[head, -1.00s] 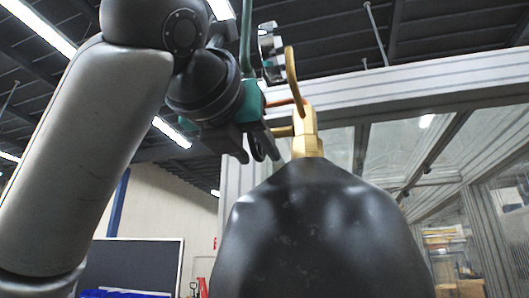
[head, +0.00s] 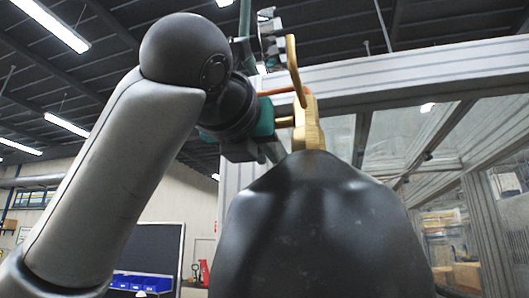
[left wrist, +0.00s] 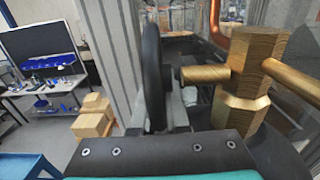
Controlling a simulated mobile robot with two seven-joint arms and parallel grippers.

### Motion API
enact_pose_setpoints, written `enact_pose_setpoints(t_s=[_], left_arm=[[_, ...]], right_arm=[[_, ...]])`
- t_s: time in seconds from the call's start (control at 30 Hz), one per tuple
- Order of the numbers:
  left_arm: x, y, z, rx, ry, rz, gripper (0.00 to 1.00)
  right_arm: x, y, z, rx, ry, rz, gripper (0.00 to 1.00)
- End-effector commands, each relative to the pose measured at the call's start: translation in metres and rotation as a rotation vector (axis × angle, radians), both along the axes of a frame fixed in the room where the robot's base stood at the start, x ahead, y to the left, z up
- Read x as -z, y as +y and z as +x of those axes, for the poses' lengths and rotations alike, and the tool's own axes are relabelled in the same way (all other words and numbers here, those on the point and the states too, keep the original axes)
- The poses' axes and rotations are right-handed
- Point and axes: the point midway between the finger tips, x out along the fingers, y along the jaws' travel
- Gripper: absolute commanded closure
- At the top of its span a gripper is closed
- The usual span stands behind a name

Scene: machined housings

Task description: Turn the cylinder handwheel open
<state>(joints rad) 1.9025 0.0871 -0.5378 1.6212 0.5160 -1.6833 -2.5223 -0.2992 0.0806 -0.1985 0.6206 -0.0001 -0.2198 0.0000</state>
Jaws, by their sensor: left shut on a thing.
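The cylinder (head: 320,225) is large, black and rounded, filling the lower middle of the head view. A brass valve (head: 308,125) stands upright on its top; it also shows in the left wrist view (left wrist: 240,107). The handwheel (left wrist: 153,75) is a black ring seen edge-on, at the left end of the valve's brass side stem. In the head view I cannot make it out behind my gripper. My left gripper (head: 272,150) is left of the valve. In the left wrist view its jaws (left wrist: 167,112) are shut on the handwheel's rim. My right gripper is not in view.
A bent brass-coloured tube (head: 293,68) and a metal fitting (head: 270,40) rise above the valve, close to my wrist. A light framed enclosure (head: 440,62) stands behind and right. Cardboard boxes (left wrist: 93,115) and a bench with blue bins (left wrist: 48,65) are farther left.

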Motion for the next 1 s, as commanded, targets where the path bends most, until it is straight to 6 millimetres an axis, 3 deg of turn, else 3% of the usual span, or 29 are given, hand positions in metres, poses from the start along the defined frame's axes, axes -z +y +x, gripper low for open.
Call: enact_pose_setpoints(t_s=[0.53, 1.0], left_arm=[[-0.0005, 0.0003, -0.0005, 0.0, 0.007, 0.002, 1.0], [0.0068, 0.0029, -0.0075, -0.001, 0.23, 0.074, 1.0]], right_arm=[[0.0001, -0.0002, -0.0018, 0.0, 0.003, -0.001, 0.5], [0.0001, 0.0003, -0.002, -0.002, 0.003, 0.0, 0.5]])
